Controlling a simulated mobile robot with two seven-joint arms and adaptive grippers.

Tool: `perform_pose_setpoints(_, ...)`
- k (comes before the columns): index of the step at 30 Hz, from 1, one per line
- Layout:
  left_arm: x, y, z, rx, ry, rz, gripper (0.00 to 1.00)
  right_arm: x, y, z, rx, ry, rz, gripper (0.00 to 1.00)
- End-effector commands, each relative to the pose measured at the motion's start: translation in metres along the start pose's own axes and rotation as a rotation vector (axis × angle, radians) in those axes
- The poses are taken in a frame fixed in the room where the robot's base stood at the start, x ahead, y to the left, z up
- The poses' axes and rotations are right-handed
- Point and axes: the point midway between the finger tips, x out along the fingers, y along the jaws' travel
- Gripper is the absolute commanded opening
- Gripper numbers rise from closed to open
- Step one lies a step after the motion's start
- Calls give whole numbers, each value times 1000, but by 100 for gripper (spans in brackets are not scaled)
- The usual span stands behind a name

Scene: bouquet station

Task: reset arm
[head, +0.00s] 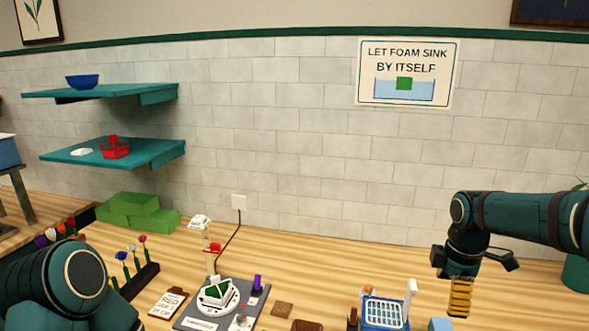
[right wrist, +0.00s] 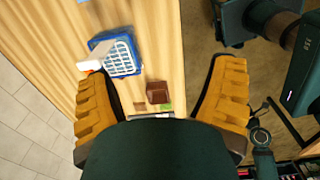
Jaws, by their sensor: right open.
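My right gripper (head: 460,297) hangs at the right of the head view, pointing down above the wooden counter. Its yellow ribbed fingers also show in the right wrist view (right wrist: 163,70), spread wide with nothing between them. In that view the counter and a blue basket (right wrist: 119,55) with a white grid lie below. My left arm (head: 60,285) fills the lower left corner of the head view. Its gripper is out of view.
A blue basket (head: 383,311) stands left of the right gripper. A grey board (head: 258,303) with a white round fixture sits at the front middle. Green foam blocks (head: 130,211) and a flower rack (head: 143,281) are at left. The counter's back right is clear.

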Motion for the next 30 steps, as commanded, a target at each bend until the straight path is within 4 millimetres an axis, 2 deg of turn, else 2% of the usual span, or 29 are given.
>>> perform_pose_setpoints(1,0,0,0,0,0,0,47,35,-4,-12,44,20,-28,83)
perform_pose_setpoints(5,0,0,0,0,0,0,47,101,-13,-38,195,77,-50,83)
perform_pose_setpoints(8,0,0,-1,0,1,0,47,157,-31,-58,340,122,-83,83)
perform_pose_setpoints(11,0,0,0,0,1,0,47,214,-60,-79,520,166,-127,83)
perform_pose_setpoints(12,0,0,0,0,1,0,47,236,-75,-87,604,181,-149,83)
perform_pose_setpoints(15,0,0,0,0,0,0,47,285,-118,-105,823,210,-204,83)
perform_pose_setpoints(18,0,0,0,0,0,0,47,319,-158,-117,1028,220,-250,83)
perform_pose_setpoints(21,0,0,0,0,0,0,47,340,-192,-124,1196,219,-283,83)
perform_pose_setpoints(25,0,0,0,0,0,0,47,356,-231,-129,1380,205,-317,83)
perform_pose_setpoints(30,0,0,0,0,0,0,47,368,-277,-132,1592,175,-350,83)
